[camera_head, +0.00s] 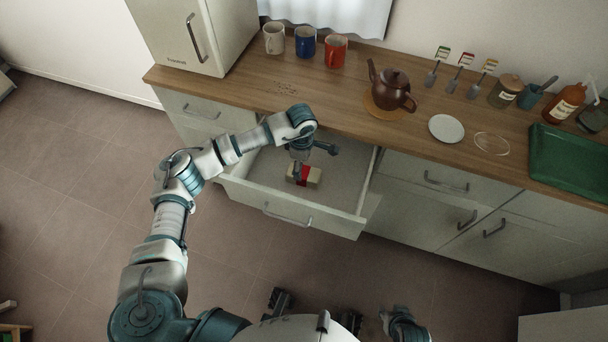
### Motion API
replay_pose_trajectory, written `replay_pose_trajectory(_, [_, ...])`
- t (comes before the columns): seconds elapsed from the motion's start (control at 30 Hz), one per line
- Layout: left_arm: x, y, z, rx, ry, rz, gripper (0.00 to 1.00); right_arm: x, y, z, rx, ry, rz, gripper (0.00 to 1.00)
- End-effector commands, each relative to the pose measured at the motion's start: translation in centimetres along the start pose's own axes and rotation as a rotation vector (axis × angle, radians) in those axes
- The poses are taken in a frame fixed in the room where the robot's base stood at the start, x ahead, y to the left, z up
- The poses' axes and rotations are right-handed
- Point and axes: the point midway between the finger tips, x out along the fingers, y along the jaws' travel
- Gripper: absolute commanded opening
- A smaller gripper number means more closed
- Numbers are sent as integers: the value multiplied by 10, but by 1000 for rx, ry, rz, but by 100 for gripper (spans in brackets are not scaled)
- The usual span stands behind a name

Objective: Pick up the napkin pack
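The napkin pack (311,177), a cream block with a red band, lies in an open drawer (343,221) below the counter. My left gripper (306,168) reaches down into the drawer over the pack. A dark finger hides part of the pack's left side, and I cannot tell whether it touches the pack. The wrist hides much of this gripper, so its opening is unclear. My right gripper (394,319) is low at the bottom edge, well away from the drawer; its opening is unclear too.
The wooden counter (355,108) above carries several mugs, a teapot (391,90), a white saucer (446,128), jars, bottles and a green tray (570,160). Closed drawers and doors flank the open drawer. The drawer around the pack looks empty. The tiled floor in front is open.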

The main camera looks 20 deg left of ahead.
Motion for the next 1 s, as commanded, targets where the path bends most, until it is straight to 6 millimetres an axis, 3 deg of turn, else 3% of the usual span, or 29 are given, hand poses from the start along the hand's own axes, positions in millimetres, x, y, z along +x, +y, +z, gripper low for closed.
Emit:
replay_pose_trajectory(0.23, [40,-2,6,-1,-1,-5,86,8,-4,-23,-3,112,-8,40])
replay_pose_trajectory(0.57, [47,-2,6,0,-1,-1,86,7,-4,-29,-4,144,-10,40])
replay_pose_trajectory(0.8, [47,-2,6,0,-1,-1,26,9,-4,-30,-4,140,-10,40])
replay_pose_trajectory(0.83, [47,-2,6,0,-1,-1,21,9,-4,-30,-4,140,-10,40])
replay_pose_trajectory(1.0, [47,-2,6,0,-1,-1,21,8,-4,-30,-4,140,-10,40])
